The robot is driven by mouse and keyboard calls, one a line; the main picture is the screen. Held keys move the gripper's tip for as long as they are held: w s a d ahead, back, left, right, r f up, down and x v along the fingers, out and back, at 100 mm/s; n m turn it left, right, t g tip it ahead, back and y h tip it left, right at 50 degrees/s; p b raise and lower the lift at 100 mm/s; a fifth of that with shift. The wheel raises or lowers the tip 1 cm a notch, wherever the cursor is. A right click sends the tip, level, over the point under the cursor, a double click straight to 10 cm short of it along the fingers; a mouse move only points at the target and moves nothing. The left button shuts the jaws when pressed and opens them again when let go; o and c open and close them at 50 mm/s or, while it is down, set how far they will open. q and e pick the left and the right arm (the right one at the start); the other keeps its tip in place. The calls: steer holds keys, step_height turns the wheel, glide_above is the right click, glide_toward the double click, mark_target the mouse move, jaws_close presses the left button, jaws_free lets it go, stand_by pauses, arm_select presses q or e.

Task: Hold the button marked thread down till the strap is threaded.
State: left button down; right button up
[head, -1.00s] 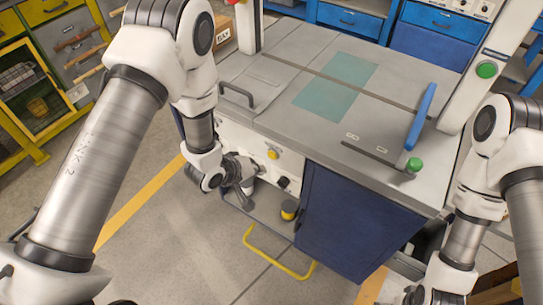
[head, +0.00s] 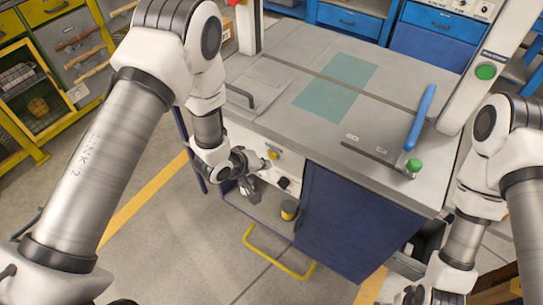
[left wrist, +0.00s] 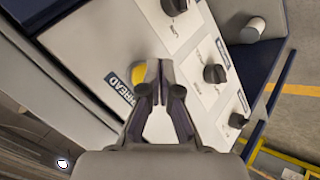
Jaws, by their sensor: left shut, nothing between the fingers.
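The yellow button (head: 273,154) is on the pale front panel of the grey-topped machine, just under its worktop. In the left wrist view the button (left wrist: 138,75) lies beside the label THREAD (left wrist: 120,88) and is partly hidden by my left fingers. My left gripper (left wrist: 158,76) is shut and empty, with its tips over the button's edge. I cannot tell whether they touch it or whether it is pressed in. In the head view the left gripper (head: 250,168) is in front of the panel, close to the button. My right gripper is out of view. I cannot make out a strap.
Dark knobs (left wrist: 214,73) sit on white labelled plates along the same panel. A yellow floor bar (head: 275,258) lies in front.

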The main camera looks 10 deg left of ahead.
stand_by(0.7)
arm_select(q)
steer(key=shift+w+d, duration=0.15)
steer(key=shift+w, duration=0.2)
steer(key=shift+w+d+p, duration=0.1)
steer(key=shift+w+p, duration=0.3)
stand_by(1.5)
steer(key=shift+s, duration=0.15)
steer(key=shift+s+a, duration=0.25)
steer(key=shift+s, duration=0.4)
